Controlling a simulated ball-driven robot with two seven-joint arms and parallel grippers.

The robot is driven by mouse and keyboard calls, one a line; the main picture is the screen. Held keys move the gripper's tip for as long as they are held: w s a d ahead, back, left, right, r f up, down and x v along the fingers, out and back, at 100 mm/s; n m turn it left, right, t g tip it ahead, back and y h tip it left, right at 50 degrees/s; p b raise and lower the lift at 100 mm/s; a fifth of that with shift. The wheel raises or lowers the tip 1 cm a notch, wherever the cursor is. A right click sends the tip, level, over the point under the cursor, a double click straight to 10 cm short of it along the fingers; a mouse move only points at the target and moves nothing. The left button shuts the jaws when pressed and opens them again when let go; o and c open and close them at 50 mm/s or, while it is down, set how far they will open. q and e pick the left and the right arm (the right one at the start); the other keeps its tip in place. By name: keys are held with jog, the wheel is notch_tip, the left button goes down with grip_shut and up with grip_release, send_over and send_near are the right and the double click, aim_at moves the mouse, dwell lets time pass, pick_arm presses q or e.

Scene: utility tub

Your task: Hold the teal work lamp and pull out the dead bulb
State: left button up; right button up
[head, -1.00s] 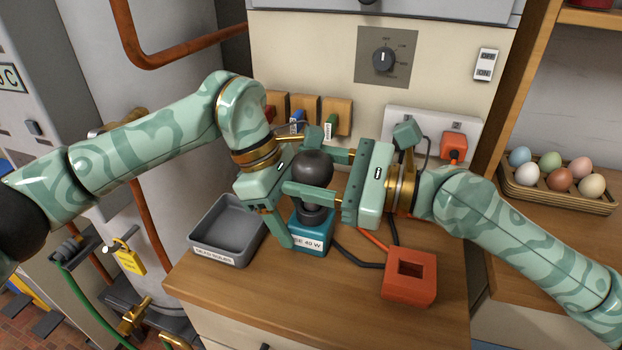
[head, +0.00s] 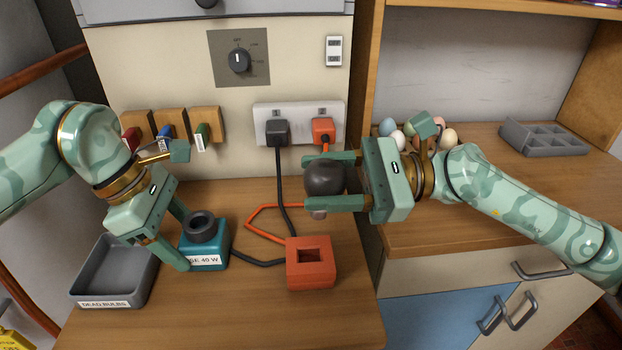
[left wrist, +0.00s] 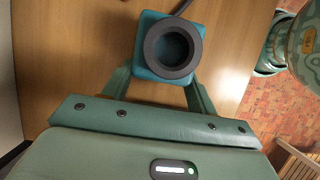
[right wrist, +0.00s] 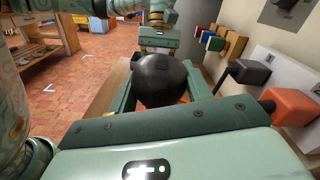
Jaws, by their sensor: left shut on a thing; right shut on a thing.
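The teal work lamp (head: 205,258) stands upright on the wooden counter with a label reading 40 W. Its dark round socket (head: 201,225) is empty; the open hole shows in the left wrist view (left wrist: 171,50). My left gripper (head: 184,238) is shut on the lamp base, one finger on each side. My right gripper (head: 335,184) is shut on the dark bulb (head: 322,178), holding it in the air right of the lamp, clear of the socket. The bulb's pale base points down. The right wrist view shows the bulb (right wrist: 160,80) between the fingers.
A grey tray labelled DEAD BULBS (head: 100,303) lies left of the lamp. An orange block with a square hole (head: 311,275) sits on the counter's right. Black and orange cords run to wall plugs (head: 277,132). Eggs (head: 449,136) and a grey divided tray (head: 545,138) lie further right.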

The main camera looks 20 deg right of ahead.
pick_arm(q)
jog(key=o, duration=1.3)
jog(key=shift+o, duration=0.2)
jog(key=v, duration=1.2)
